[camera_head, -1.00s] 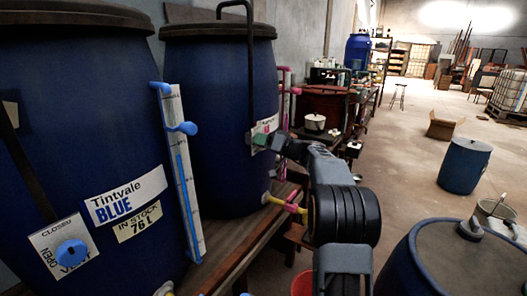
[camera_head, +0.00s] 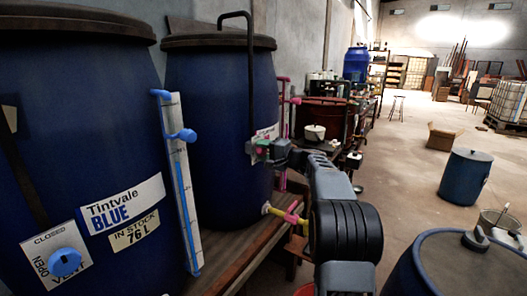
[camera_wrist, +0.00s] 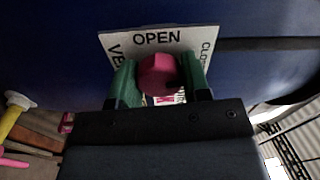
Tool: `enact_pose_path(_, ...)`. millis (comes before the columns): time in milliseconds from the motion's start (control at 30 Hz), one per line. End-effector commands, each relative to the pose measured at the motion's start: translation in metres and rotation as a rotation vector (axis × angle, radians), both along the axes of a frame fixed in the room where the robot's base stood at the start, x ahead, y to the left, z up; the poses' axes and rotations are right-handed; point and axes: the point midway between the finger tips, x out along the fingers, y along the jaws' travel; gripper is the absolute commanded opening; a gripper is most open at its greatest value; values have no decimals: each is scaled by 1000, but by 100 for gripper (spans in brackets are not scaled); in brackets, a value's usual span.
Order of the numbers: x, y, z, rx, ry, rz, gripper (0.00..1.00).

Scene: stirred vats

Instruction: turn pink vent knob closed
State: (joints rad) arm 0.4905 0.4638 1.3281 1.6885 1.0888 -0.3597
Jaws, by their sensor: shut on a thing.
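The pink vent knob (camera_wrist: 158,74) shows in the wrist view in front of a white plate (camera_wrist: 180,42) lettered OPEN along its top, with a partly hidden word at the right starting CLO. My gripper (camera_wrist: 160,82) has green fingers on both sides of the knob and is shut on it. In the head view my gripper (camera_head: 259,148) is at the side of the second blue vat (camera_head: 205,120), and it hides most of the knob and plate there. Part of the plate (camera_head: 267,131) shows above it. The knob's pointer direction is not clear.
A nearer blue vat (camera_head: 85,130) labelled Tintvale BLUE has its own blue vent knob (camera_head: 65,262) and a blue-fitted gauge (camera_head: 180,180). A pink-handled tap (camera_head: 290,217) sits low on the second vat. A lidded drum (camera_head: 450,265) stands at right; floor beyond is fairly open.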

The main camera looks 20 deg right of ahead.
Motion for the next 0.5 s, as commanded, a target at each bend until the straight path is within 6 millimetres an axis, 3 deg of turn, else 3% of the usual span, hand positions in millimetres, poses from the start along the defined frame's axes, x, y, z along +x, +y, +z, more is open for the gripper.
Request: enact_pose_path(500, 0, 0, -1, 104, 71, 1, 20)
